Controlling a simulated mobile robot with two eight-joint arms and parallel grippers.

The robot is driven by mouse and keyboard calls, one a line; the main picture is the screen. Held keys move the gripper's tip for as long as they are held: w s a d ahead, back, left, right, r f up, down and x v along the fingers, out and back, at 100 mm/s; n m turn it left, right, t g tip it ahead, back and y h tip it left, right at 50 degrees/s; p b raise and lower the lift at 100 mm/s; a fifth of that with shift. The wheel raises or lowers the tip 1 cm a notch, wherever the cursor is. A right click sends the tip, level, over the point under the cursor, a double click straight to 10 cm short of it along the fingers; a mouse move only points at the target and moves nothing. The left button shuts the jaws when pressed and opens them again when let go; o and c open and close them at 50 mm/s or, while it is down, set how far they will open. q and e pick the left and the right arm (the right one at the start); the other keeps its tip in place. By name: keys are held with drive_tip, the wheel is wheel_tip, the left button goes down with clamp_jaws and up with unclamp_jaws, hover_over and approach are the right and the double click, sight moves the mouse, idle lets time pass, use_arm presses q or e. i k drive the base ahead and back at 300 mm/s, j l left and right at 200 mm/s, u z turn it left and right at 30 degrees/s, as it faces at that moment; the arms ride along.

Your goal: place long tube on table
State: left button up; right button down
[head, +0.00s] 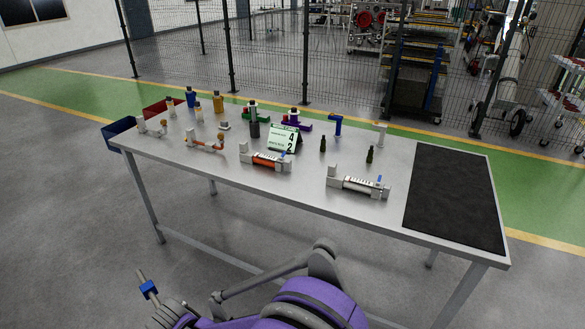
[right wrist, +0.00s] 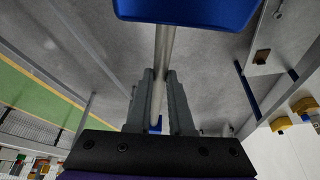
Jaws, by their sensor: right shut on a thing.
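The long tube is a thin grey metal rod (right wrist: 163,50) with a large blue part (right wrist: 190,12) close to the camera in the right wrist view. My right gripper (right wrist: 160,76) has its grey fingers closed around the rod. In the head view a grey rod with a blue collar (head: 148,288) shows at the lower left, beside my purple arm and in front of the table, off its top. The table (head: 300,200) has a light grey top. My left gripper is not in view.
A black mat (head: 455,200) covers the table's right end and is bare. Two cylinder assemblies, orange (head: 267,161) and white (head: 358,185), lie near the front edge. A mesh fence is behind.

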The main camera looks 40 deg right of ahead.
sight(452, 185)
drive_tip(key=z, duration=1.1)
